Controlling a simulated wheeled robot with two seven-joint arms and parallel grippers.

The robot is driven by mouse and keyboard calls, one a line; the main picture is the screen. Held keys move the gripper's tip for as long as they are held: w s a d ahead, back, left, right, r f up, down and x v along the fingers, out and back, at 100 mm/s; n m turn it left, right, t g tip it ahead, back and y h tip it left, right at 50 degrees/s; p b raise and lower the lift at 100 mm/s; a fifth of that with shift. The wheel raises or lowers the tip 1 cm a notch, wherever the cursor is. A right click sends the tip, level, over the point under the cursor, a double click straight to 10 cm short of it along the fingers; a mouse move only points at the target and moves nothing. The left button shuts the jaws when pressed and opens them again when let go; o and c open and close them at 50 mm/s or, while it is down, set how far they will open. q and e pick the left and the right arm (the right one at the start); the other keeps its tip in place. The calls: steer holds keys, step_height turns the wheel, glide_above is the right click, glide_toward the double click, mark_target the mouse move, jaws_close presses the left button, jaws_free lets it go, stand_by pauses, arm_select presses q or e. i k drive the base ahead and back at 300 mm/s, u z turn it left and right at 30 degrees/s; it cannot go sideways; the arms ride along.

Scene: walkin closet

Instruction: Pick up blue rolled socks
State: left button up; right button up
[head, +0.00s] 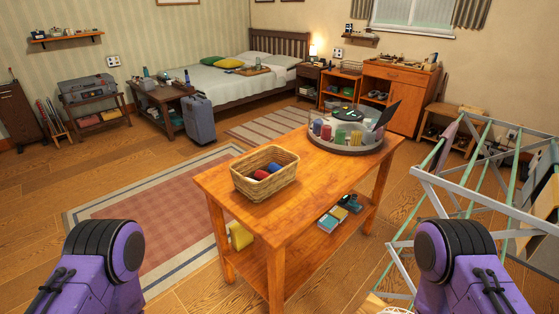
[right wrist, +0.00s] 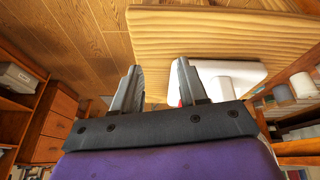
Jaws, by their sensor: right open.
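A wicker basket (head: 262,189) stands on the near part of the orange wooden table (head: 315,185) in the head view. Inside it lie a dark blue rolled bundle (head: 260,174), which looks like the blue rolled socks, and a red one (head: 276,168); the basket wall partly hides both. My right gripper (right wrist: 157,68) is open in the right wrist view, with nothing clearly held between its fingers. It is out of the head view, where only my purple arms show at the bottom corners, apart from the basket. My left gripper is not visible.
A round tray (head: 345,147) with several jars and rolls sits at the table's far end. A metal drying rack (head: 480,200) stands right of the table. Boxes (head: 331,219) lie on the table's lower shelf. The rug (head: 150,225) to the left is clear.

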mark_target(274, 168)
steer(key=u, duration=1.9)
steer(key=i, duration=1.8)
steer(key=z, duration=3.75)
